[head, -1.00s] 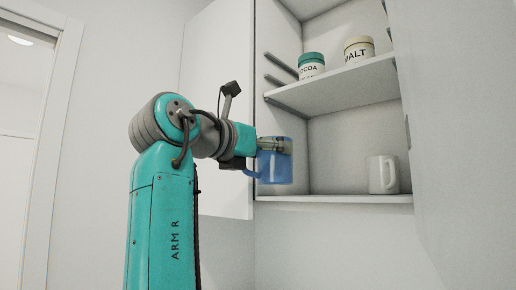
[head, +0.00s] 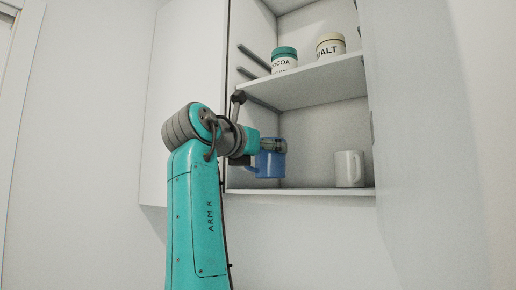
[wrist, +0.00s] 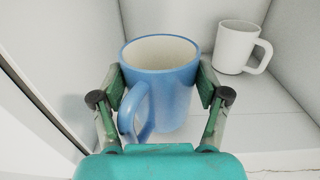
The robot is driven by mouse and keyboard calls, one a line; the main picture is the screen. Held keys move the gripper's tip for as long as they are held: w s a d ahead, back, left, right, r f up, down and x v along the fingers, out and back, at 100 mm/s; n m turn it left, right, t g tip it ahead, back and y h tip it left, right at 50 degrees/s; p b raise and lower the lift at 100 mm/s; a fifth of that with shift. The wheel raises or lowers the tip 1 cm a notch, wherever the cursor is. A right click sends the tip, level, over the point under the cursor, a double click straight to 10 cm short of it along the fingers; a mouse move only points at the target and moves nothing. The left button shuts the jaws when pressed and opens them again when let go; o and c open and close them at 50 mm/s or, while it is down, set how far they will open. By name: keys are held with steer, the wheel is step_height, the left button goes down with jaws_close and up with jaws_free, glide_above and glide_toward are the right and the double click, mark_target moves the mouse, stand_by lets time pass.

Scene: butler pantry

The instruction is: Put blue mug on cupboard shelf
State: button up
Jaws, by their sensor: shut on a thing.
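The blue mug (head: 268,165) is upright in my gripper (head: 272,146), at the left side of the open cupboard's lower compartment in the head view. In the wrist view the mug (wrist: 165,90) sits between both fingers (wrist: 162,95), one on each side, with its handle toward the camera. The cupboard shelf (head: 310,191) is the lower board.
A white mug (head: 349,169) stands on the same shelf to the right. A cocoa jar (head: 284,62) and a salt jar (head: 330,47) stand on the upper shelf (head: 305,83). The open cupboard door (head: 185,105) is at the left. Shelf between the mugs is clear.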

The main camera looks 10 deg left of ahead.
steer(key=x, duration=0.4)
steer(key=shift+w+d, duration=0.1)
steer(key=shift+w, duration=0.05)
steer(key=shift+w+f, duration=0.15)
steer(key=shift+f, duration=0.9)
steer(key=o, duration=1.4)
steer(key=shift+o, duration=0.2)
steer(key=v, duration=1.2)
